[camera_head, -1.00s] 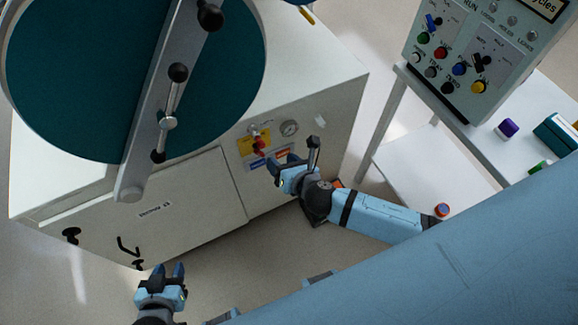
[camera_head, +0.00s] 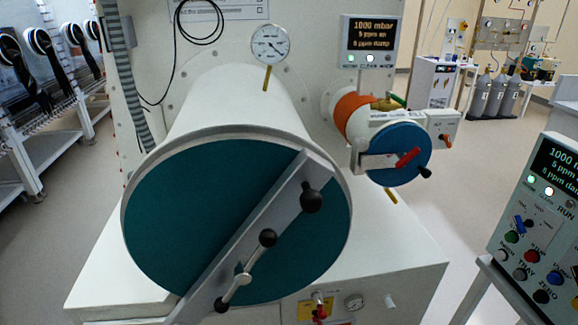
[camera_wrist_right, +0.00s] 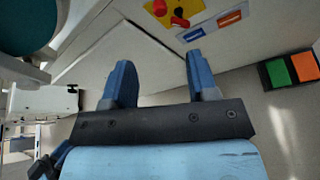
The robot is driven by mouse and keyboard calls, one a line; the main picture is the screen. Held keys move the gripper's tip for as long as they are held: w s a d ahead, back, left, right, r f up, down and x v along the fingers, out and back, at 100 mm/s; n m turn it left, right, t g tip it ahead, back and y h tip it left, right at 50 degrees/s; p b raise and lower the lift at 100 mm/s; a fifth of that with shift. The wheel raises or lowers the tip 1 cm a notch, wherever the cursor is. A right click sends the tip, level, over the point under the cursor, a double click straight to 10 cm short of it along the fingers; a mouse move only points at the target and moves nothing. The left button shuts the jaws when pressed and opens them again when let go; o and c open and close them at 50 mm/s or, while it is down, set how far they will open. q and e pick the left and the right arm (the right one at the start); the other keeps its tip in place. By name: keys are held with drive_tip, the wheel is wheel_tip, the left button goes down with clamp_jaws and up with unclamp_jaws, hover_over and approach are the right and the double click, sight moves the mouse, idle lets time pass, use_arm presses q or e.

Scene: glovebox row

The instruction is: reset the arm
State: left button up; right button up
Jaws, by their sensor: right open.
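My right gripper (camera_wrist_right: 158,85) shows in the right wrist view with its two blue fingers spread apart and nothing between them. Its fingers point toward the pale cabinet front. A red valve handle (camera_wrist_right: 180,21) on a yellow plate (camera_wrist_right: 160,7) lies beyond the fingertips, apart from them. The same handle shows at the bottom of the head view (camera_head: 319,308). Neither gripper nor arm is in the head view now.
The large teal chamber door (camera_head: 200,210) with its bar and black knobs fills the head view's middle. A small blue port (camera_head: 400,155) stands right of it, and a control panel (camera_head: 535,225) at the right edge. A green-orange box (camera_wrist_right: 290,70) lies right of my gripper.

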drive_tip(key=s+d+r+m+g+p, duration=0.1)
drive_tip(key=s+m, duration=0.5)
drive_tip(key=m, duration=0.9)
drive_tip(key=s+d+r+m+g+p, duration=0.1)
drive_tip(key=s+m+p, duration=0.4)
drive_tip(key=m, duration=1)
drive_tip(key=shift+s+d+p, duration=0.35)
drive_tip(key=shift+d+p, duration=0.15)
drive_tip(key=shift+d, duration=0.35)
